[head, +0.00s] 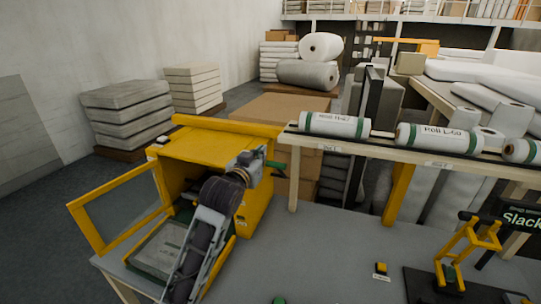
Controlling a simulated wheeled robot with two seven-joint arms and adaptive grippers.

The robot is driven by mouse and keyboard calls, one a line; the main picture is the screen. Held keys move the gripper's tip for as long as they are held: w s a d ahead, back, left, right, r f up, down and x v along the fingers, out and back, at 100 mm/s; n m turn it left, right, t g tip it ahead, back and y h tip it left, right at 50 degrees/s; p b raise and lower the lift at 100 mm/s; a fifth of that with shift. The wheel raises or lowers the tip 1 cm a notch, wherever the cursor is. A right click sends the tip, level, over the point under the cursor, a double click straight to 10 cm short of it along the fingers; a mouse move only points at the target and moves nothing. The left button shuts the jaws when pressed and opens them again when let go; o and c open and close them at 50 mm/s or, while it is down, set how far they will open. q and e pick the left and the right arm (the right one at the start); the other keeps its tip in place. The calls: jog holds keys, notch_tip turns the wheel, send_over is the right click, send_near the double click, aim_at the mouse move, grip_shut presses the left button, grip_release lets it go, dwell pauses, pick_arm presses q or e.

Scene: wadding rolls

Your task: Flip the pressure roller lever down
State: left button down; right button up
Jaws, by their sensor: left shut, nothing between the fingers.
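A yellow machine (215,143) with an open front door (118,208) stands on the left of the grey table. A small green handle (278,165) sticks out at its right side, and I take it to be the pressure roller lever. My left gripper (258,160) is shut and empty. It is close beside the green handle, in front of the machine's right side. I cannot tell whether they touch. My left arm hides part of the machine's front and whatever joins the handle to it. My right gripper is not in view.
A shelf (376,147) with labelled white rolls (335,124) stands behind the table at right. A yellow frame (468,248) on a black base and a "Slack" sign (520,218) are at the right. A small yellow-and-black block (381,269) lies nearby.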

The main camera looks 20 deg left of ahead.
pick_arm(q)
jog(key=shift+w, duration=0.1)
jog(key=p, duration=0.1)
send_over(270, 163)
jog(key=shift+f, duration=0.3)
jog(key=shift+w, duration=0.55)
jog(key=shift+f, duration=0.25)
jog(key=shift+s+f+p, duration=0.2)
jog(key=shift+s+f, duration=0.1)
jog(key=shift+f, duration=0.35)
jog(key=shift+s+f+p, duration=0.15)
jog(key=shift+s+f, duration=0.15)
jog(key=shift+f, duration=0.35)
jog(key=shift+s+f, duration=0.2)
jog(key=shift+f, duration=0.2)
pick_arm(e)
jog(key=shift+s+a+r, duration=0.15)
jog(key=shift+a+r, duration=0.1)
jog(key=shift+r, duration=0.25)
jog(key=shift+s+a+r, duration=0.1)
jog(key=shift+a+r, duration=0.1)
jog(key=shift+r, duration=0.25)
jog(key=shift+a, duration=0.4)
pick_arm(q)
jog(key=shift+s+f, duration=0.1)
jog(key=shift+f, duration=0.05)
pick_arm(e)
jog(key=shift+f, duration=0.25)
